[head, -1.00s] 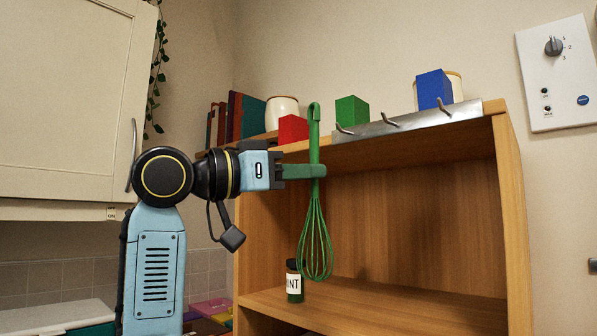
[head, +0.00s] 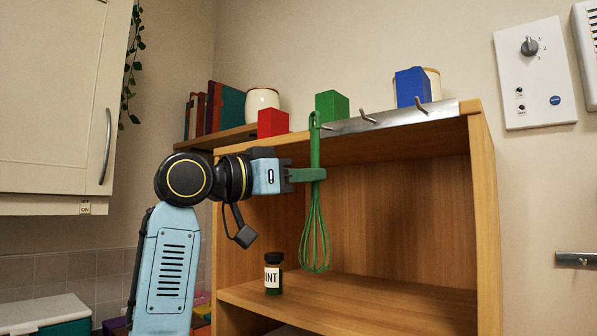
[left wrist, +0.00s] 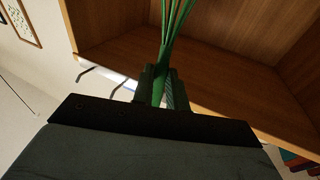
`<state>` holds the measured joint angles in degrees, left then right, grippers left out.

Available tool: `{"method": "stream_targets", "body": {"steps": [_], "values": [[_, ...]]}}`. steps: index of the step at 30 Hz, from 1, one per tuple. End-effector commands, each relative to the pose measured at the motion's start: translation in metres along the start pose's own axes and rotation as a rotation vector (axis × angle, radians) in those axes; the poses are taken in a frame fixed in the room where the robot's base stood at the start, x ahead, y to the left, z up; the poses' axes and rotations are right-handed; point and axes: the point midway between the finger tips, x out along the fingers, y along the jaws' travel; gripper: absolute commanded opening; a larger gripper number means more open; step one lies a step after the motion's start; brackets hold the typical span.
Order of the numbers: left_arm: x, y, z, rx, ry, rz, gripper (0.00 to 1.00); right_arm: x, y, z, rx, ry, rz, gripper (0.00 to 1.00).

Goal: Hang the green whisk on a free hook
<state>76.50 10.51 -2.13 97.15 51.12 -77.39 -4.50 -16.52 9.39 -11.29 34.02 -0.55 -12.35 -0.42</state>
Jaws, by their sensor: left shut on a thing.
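The green whisk (head: 315,225) hangs upright, loop at the top and wires below. My left gripper (head: 318,174) is shut on its handle; the left wrist view also shows the whisk (left wrist: 170,20) between the fingers (left wrist: 160,88). A metal rail (head: 392,118) with hooks runs along the shelf's top front edge. The left hook (head: 328,127) shows just right of the whisk's loop; the middle hook (head: 367,117) and right hook (head: 421,105) are farther right. All three look empty. I cannot tell the depth gap between loop and left hook. My right gripper is out of view.
The wooden shelf unit (head: 483,200) has a dark labelled jar (head: 273,274) inside. Red (head: 272,122), green (head: 332,105) and blue (head: 412,87) blocks stand on top, near two cream pots. A wall cabinet (head: 50,100) is at left, a control panel (head: 534,75) at right.

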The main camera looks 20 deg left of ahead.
Motion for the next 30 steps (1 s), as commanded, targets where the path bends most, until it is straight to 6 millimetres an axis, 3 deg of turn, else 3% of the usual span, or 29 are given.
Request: {"method": "stream_targets", "body": {"steps": [12, 30], "values": [[0.019, -0.007, 0.009, 0.0, -0.001, -0.001, 0.0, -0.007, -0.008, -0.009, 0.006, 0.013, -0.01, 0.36], [0.021, -0.008, 0.014, 0.0, 0.001, 0.0, 0.0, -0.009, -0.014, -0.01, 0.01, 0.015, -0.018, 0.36]]}}
